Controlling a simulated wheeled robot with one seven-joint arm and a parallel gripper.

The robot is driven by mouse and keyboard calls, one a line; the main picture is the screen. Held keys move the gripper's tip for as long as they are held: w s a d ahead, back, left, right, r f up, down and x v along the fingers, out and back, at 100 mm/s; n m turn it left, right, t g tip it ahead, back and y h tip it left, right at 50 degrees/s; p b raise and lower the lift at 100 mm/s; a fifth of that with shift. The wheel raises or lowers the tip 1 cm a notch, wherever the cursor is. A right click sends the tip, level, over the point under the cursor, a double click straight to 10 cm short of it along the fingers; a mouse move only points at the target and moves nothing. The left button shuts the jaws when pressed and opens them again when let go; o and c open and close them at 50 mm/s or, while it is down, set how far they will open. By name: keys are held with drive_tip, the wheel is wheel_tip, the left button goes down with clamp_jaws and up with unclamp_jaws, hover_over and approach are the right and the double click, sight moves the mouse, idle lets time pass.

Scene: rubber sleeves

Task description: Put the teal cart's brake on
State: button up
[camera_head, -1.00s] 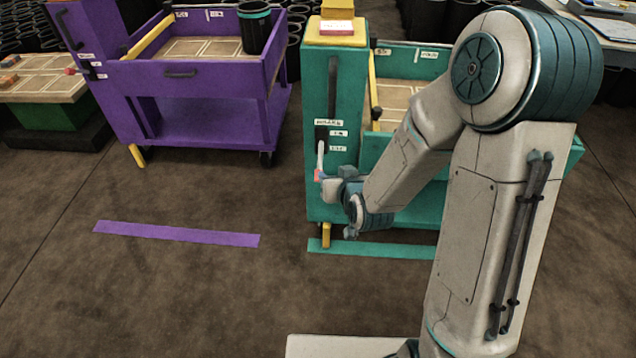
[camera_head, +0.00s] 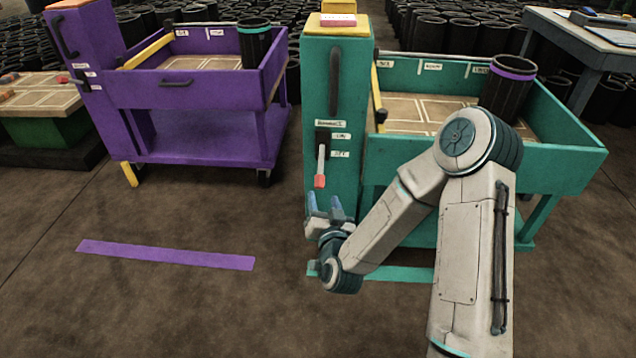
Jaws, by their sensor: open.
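The teal cart (camera_head: 480,160) stands right of centre, its tall end post (camera_head: 345,80) facing me. On the post, the brake lever (camera_head: 321,160) hangs down from a dark plate, its red tip (camera_head: 319,182) lowest. Labels that read like BRAKE, ON and OFF sit beside it, ON above OFF; the lever runs down past the OFF label. My gripper (camera_head: 325,208) is open and empty, its two fingers pointing up just below the red tip. I see no contact with the lever. The gripper and wrist hide the post's lower end.
A purple cart (camera_head: 190,95) with its own lever stands at the left. A purple floor strip (camera_head: 165,255) and a teal strip (camera_head: 400,273) lie in front of the carts. A black pot (camera_head: 508,88) stands in the teal cart. The floor between the carts is clear.

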sight(319, 179)
drive_tip(key=b+x, duration=0.1)
drive_tip(key=x, duration=0.8)
drive_tip(key=shift+b, duration=0.35)
clamp_jaws()
